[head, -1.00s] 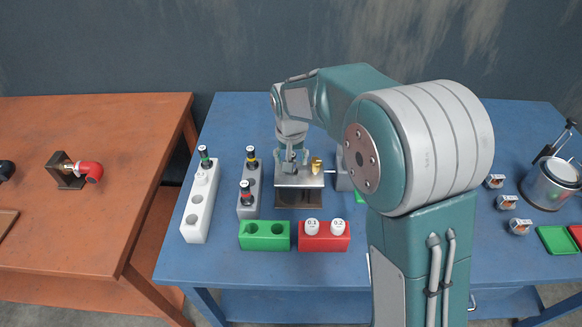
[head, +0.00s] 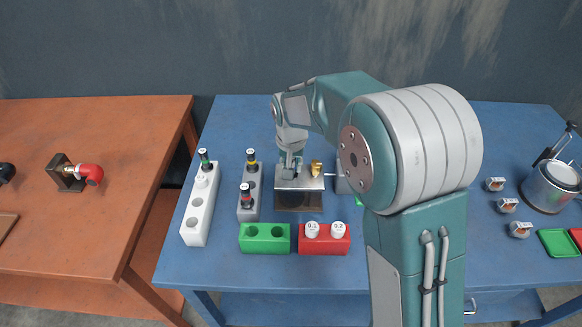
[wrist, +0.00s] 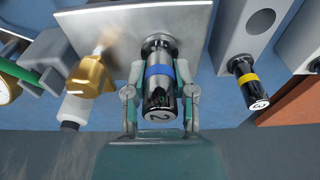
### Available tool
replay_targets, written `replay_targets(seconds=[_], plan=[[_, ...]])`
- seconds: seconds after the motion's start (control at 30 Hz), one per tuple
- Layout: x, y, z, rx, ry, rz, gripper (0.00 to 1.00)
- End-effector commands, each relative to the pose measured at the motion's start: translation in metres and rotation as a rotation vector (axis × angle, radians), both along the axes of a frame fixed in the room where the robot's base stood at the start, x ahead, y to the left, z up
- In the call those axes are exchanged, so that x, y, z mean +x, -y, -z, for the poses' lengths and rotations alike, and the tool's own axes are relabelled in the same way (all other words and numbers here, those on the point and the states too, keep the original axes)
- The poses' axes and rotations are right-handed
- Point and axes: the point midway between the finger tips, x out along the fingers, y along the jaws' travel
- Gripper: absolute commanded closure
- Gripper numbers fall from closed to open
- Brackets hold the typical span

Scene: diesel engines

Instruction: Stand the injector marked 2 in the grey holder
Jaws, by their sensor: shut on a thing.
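The injector marked 2 (wrist: 160,82) is dark with a blue band and stands at the metal plate of a stand (wrist: 207,20). My gripper (wrist: 160,92) is shut around its body in the wrist view; in the head view my gripper (head: 288,168) is over the left part of the plate (head: 305,183) and mostly hides the injector. Whether the injector's tip is seated in the plate cannot be told. The grey holder (head: 246,212) is left of the stand. It holds a yellow-banded injector (head: 252,160) at the back and a red-banded one (head: 246,194) in front, with an open hole between.
A white holder (head: 195,235) with a green-banded injector (head: 205,160) is further left. A green block (head: 264,245) and a red block (head: 324,247) with white-capped pieces are in front. A brass fitting (wrist: 90,75) is close beside my gripper.

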Motion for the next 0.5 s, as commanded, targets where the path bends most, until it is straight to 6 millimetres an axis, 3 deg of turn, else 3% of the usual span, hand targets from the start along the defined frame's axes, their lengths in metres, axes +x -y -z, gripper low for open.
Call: replay_targets(seconds=[0.3, 0.5], plan=[[0.001, 0.0, -0.063, 0.003, 0.008, 0.001, 1.0], [0.001, -0.001, -0.092, 0.003, 0.007, 0.0, 1.0]])
